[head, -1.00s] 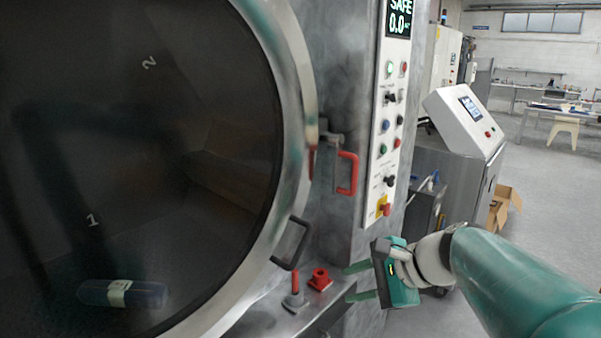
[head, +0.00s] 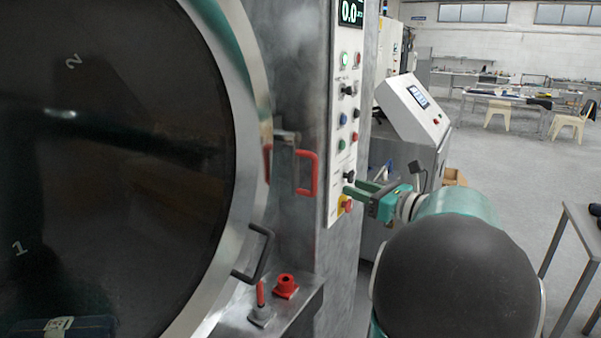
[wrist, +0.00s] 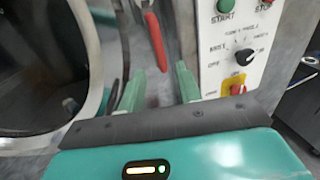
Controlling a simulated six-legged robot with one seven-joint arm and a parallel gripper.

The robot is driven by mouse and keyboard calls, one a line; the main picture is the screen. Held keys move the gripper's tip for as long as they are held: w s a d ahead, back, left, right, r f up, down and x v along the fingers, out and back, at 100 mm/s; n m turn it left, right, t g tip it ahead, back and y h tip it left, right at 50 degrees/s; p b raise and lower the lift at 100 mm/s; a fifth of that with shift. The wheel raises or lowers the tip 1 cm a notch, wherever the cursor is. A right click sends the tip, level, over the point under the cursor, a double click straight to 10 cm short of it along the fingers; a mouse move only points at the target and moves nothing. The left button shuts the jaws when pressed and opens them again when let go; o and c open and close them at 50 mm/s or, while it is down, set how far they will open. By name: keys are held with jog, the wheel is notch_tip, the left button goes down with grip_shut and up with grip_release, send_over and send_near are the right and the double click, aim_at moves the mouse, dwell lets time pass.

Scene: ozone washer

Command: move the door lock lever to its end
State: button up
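The door lock lever, a red loop handle (head: 313,172) on a grey metal bracket (head: 286,150), sits at the right rim of the big round door. In the wrist view the red handle (wrist: 155,40) shows ahead of my fingers, near the top middle. My gripper (head: 362,190) is at the right, by the control panel, at about the lever's height and apart from it. In the wrist view its two green fingers (wrist: 158,90) are spread with nothing between them.
A black door handle (head: 255,255), a small red-handled lever (head: 260,297) and a red fitting (head: 286,285) are lower. Open floor lies right.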

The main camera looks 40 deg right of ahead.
aim_at(314, 189)
jog(key=w, duration=0.4)
jog(key=w+a, duration=0.1)
jog(key=w, duration=0.4)
jog(key=w+a, duration=0.1)
jog(key=w, duration=0.3)
jog(key=shift+w+a, duration=0.2)
jog(key=shift+w, duration=0.05)
jog(key=shift+s+r, duration=0.1)
jog(key=shift+s, duration=0.05)
grip_shut()
